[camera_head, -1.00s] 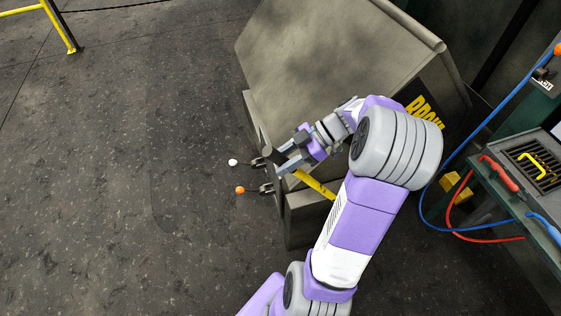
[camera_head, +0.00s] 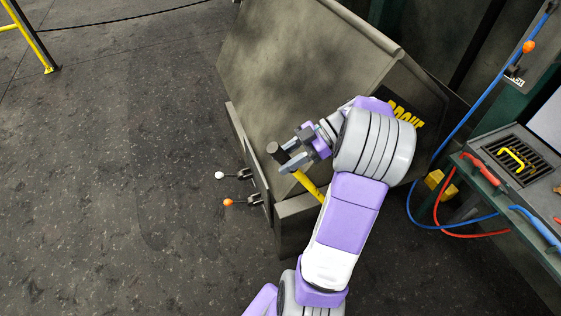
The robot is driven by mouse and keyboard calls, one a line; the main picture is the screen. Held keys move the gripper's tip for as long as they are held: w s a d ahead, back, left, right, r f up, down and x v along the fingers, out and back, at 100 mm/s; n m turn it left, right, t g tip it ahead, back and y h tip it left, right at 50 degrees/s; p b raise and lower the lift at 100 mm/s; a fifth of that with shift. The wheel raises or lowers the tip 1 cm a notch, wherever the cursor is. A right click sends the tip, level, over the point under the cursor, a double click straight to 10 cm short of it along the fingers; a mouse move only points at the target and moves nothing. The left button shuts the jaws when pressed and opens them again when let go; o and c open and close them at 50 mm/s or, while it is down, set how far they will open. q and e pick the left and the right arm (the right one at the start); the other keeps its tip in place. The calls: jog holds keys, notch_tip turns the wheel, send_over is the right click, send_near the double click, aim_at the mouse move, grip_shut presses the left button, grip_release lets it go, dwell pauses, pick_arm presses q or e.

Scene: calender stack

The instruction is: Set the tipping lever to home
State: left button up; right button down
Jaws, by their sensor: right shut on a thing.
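The tipping lever, with a yellow shaft (camera_head: 309,188) and a dark grip at its top, stands at the near side of the grey tilting bin (camera_head: 300,75) in the head view. My right gripper (camera_head: 286,160) is shut on the lever just below the end of its dark grip. My right forearm and wrist hide the lower shaft and part of the bin's side. My left gripper is not in view.
Two small levers, one with a white knob (camera_head: 219,175) and one with an orange knob (camera_head: 229,202), stick out left of the bin. A bench (camera_head: 480,185) with blue and red hoses stands at right.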

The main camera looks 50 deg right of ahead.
dwell(0.3)
jog(key=shift+v, duration=0.9)
jog(key=shift+s+d+r+t+y+p, duration=0.1)
jog(key=shift+s+d+r+t+y, duration=0.15)
jog(key=shift+d, duration=0.25)
jog(key=shift+s+d+r+y+p, duration=0.1)
jog(key=shift+s+d+r+y, duration=0.05)
jog(key=shift+s+d, duration=0.3)
jog(key=shift+s+d+r+t+y+p, duration=0.15)
jog(key=shift+s+d+r+y, duration=0.1)
jog(key=shift+d, duration=0.3)
